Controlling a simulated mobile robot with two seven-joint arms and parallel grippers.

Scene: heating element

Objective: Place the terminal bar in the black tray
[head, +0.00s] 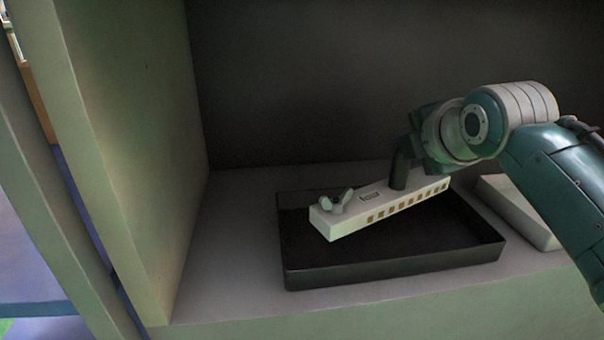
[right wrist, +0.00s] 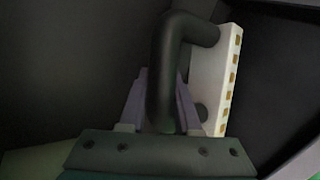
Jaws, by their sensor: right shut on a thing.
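The terminal bar (head: 345,217) is a long white block with a row of brass-coloured openings along its front side. It lies at a slant over the black tray (head: 390,270), within the tray's outline in the head view. I cannot tell whether it touches the tray floor. My right gripper (head: 400,178) is shut on the dark handle on top of the bar, near its right end. In the right wrist view the right gripper (right wrist: 160,115) closes around this dark handle, with the white terminal bar (right wrist: 228,75) behind it. My left gripper is not in view.
The tray stands on a pale shelf (head: 225,275) with a dark back wall and a pale side wall (head: 135,110) at the left. A flat pale block (head: 520,215) lies right of the tray, partly behind my right arm. Shelf space left of the tray is clear.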

